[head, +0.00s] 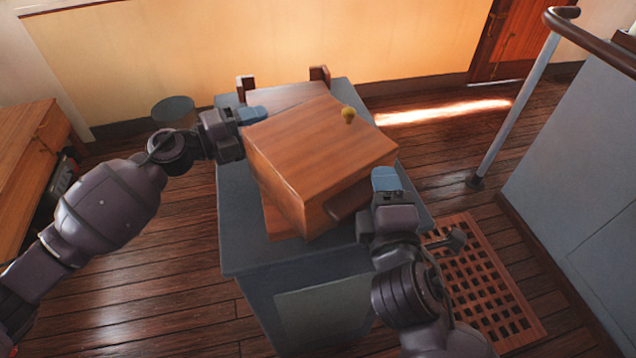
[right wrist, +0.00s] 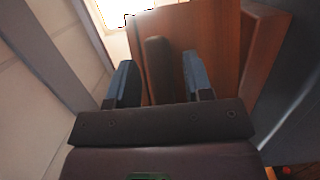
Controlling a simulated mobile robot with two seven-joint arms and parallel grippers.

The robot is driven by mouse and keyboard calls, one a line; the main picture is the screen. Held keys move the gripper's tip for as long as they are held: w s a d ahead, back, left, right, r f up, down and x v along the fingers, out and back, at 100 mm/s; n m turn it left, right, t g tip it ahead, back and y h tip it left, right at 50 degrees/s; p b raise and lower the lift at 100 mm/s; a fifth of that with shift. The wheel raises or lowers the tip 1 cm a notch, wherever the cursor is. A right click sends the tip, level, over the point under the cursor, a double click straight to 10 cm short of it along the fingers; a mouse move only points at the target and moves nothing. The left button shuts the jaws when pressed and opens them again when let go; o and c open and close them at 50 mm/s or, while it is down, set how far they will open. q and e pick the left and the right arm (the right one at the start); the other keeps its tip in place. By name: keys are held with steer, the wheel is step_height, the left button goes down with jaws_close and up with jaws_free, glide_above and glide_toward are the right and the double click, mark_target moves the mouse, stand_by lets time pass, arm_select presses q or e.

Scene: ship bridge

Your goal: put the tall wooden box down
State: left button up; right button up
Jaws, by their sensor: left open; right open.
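The tall wooden box (head: 310,150), with a small brass knob on top, is over the grey cabinet (head: 240,245), turned at an angle to it. I cannot tell whether its underside rests fully on what is below. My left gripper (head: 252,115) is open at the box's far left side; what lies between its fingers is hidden. My right gripper (head: 386,180) is open at the box's right side, by a dark bar handle (head: 348,203). In the right wrist view, the handle (right wrist: 158,70) stands between the two spread blue fingers, with the box's wooden face (right wrist: 210,35) behind it.
A wooden base with two short posts (head: 319,74) shows on the cabinet beneath and behind the box. A round grey bin (head: 174,108) stands behind my left arm. A wooden grating (head: 480,275) lies right of the cabinet, beside a handrail (head: 520,95) and grey console.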

arm_select(q)
steer(key=v, duration=1.2)
arm_select(e)
steer(key=s, duration=1.2)
steer(key=shift+d, duration=0.35)
